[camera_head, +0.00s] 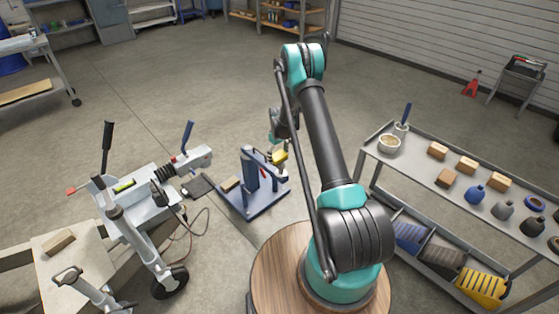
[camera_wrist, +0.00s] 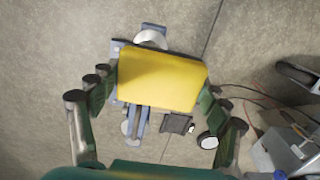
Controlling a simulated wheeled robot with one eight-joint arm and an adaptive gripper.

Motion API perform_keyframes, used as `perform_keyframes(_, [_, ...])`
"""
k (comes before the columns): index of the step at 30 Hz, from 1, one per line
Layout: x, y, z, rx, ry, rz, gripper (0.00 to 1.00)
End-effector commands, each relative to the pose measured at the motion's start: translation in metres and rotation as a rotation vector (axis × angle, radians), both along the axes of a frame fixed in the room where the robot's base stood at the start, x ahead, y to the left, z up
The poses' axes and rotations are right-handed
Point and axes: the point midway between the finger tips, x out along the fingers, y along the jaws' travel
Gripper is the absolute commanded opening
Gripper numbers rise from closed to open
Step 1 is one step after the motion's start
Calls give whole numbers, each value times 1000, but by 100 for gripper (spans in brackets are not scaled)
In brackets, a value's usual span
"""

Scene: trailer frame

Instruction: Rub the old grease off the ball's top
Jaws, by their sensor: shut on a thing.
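My gripper (camera_wrist: 160,92) is shut on a yellow pad (camera_wrist: 162,80), one finger at each side of it. In the head view the yellow pad (camera_head: 280,156) is small, below the end of my arm and close to the blue stand (camera_head: 255,202). The blue stand (camera_wrist: 143,120) also shows under the pad in the wrist view. A pale rounded thing (camera_wrist: 151,37), perhaps the ball, shows just past the pad's far edge. The pad hides part of the stand. I cannot tell whether the pad touches anything, and I see no grease clearly.
A grey trailer coupling (camera_head: 150,195) with a wheel and cables stands left of the stand. A grey shelf cart (camera_head: 415,165) on the right holds wooden blocks, bottles and a bowl (camera_head: 389,143). The floor behind the stand is clear.

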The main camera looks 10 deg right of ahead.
Motion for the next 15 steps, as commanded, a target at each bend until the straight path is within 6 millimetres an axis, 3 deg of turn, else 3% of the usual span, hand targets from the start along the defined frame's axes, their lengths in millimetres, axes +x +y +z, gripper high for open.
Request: perform_keyframes(15, [3, 7, 47, 0, 0, -2, 45])
